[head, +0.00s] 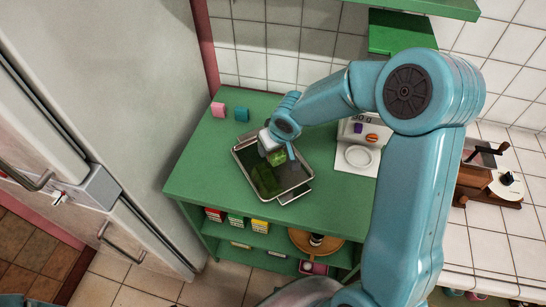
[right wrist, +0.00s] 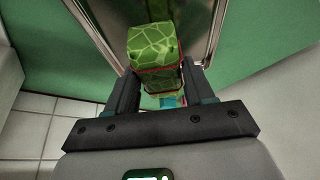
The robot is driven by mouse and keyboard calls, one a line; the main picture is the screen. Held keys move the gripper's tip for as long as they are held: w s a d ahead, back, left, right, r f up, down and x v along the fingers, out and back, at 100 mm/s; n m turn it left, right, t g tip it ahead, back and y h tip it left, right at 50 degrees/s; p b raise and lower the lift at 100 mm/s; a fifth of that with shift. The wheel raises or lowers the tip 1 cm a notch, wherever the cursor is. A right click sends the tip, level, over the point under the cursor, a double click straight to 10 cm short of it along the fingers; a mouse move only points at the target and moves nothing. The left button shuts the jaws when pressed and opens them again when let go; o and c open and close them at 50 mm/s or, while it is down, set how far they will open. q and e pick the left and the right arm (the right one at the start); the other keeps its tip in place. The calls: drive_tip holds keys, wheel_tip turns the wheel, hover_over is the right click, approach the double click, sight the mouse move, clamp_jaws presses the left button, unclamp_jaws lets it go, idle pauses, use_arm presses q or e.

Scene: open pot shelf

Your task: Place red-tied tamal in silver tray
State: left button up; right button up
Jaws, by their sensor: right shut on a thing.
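The red-tied tamal (right wrist: 155,48) is a green, leaf-patterned block with thin red bands. It sits between the fingers of my right gripper (right wrist: 158,78) in the right wrist view. In the head view my right gripper (head: 279,148) points down over the silver tray (head: 250,171), with the green tamal (head: 277,158) at its tips. Whether the tamal touches anything below is not clear. Another dark green piece (head: 265,182) lies in the tray. The tray's metal rim (right wrist: 207,28) also shows in the right wrist view. My left gripper is not in view.
The tray stands on a green shelf top (head: 205,165). A pink cube (head: 218,109) and a teal cube (head: 241,114) sit behind it. A white scale (head: 357,158) stands to the right. Small boxes (head: 236,220) sit below. A fridge (head: 110,110) borders the left.

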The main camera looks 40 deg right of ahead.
drive_tip(key=shift+w+f, duration=0.1)
drive_tip(key=shift+f, duration=0.45)
wheel_tip(320, 180, down, 4)
drive_tip(key=shift+r+b, duration=0.15)
drive_tip(key=shift+b, duration=0.7)
drive_tip(key=shift+f, duration=0.35)
drive_tip(key=shift+r, duration=0.1)
drive_tip(key=shift+f+b, duration=0.2)
drive_tip(key=shift+b, duration=0.1)
drive_tip(key=o, duration=1.1)
drive_tip(key=shift+r, duration=0.1)
